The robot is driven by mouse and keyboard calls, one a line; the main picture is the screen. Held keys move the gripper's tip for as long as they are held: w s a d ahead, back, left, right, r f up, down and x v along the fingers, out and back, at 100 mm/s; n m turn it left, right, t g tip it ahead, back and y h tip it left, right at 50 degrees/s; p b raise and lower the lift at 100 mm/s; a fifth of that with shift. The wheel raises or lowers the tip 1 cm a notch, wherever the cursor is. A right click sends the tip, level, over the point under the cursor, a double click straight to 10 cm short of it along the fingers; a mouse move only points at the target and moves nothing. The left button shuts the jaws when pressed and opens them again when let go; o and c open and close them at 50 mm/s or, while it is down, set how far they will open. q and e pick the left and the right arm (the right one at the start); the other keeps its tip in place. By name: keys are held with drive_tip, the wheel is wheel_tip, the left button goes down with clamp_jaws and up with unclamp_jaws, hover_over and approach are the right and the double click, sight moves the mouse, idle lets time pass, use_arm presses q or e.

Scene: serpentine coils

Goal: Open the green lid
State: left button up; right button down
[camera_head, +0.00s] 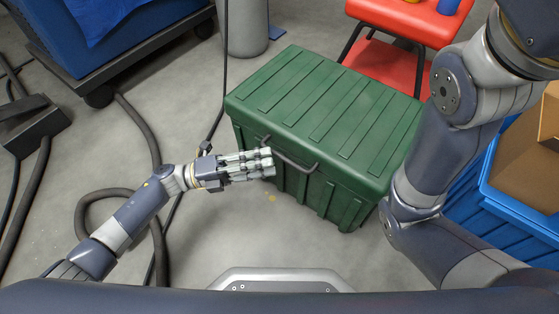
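A large green chest (318,190) stands on the floor in the middle of the view. Its ribbed green lid (330,105) is closed. A grey metal handle (295,162) is on the chest's front side, just below the lid edge. My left gripper (268,163) is at the front of the chest, beside the left end of the handle, with its fingers pointing right. It covers part of the handle, and I cannot tell whether it touches it. Its fingers lie close together, and I see nothing in them. My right arm is at the right, and its gripper is out of view.
A red stool (430,20) with small items stands behind the chest. A blue crate (500,215) with brown boxes is at the right, a grey cylinder (245,25) behind. A blue-covered cart (110,40) and thick hoses (140,130) are at the left. Floor before the chest is clear.

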use_arm(q)
drive_tip(key=shift+w+d+r+b, duration=0.15)
drive_tip(key=shift+d+b, duration=0.1)
drive_tip(key=shift+d, duration=0.75)
drive_tip(key=shift+w+d+r+b, duration=0.15)
drive_tip(key=shift+d+b, duration=0.05)
drive_tip(key=shift+d, duration=0.8)
clamp_jaws()
drive_tip(key=shift+r, duration=0.1)
